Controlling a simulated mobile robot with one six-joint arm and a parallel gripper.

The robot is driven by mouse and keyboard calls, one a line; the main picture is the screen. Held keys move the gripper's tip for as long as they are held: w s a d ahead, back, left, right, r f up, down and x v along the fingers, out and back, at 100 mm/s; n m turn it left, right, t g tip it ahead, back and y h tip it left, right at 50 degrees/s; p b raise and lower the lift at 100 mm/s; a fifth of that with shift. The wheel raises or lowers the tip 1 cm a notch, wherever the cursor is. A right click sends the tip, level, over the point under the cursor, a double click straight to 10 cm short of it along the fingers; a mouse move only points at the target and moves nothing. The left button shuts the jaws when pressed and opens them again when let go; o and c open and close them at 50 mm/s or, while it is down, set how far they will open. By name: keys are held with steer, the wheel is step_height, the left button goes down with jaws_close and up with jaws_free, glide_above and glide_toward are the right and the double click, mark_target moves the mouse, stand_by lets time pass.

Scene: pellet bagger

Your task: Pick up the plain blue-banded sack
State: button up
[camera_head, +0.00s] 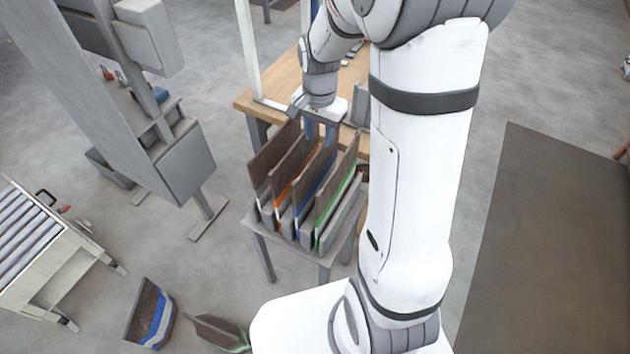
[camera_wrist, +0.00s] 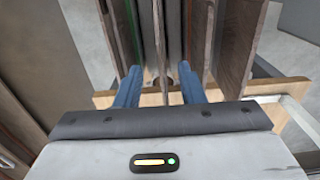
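A rack of upright brown-and-grey sacks stands below my gripper in the head view. One sack in it shows a blue stripe (camera_head: 316,187), between an orange-striped sack (camera_head: 284,190) and a green-striped one (camera_head: 334,206). My gripper (camera_head: 320,132) points down over the far end of these sacks, its two blue fingers apart. In the wrist view the fingers (camera_wrist: 160,72) are spread, with thin brown and grey panels seen between and beyond them. I cannot tell whether either finger touches a sack. Another brown sack with a blue band (camera_head: 152,316) stands on the floor at lower left.
The sacks rest on a small grey table (camera_head: 285,252). A wooden bench (camera_head: 285,88) with a white frame lies behind. A green-edged sack (camera_head: 220,331) lies on the floor. A grey machine (camera_head: 180,160) and a roller conveyor (camera_head: 35,240) stand at left. Floor between is open.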

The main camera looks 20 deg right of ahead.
mark_target(317, 154)
step_height(317, 154, down, 7)
steer(key=shift+a+f+p, duration=0.1)
steer(key=shift+f+p, duration=0.1)
steer(key=shift+p, duration=0.35)
steer(key=shift+c, duration=0.4)
jaws_close()
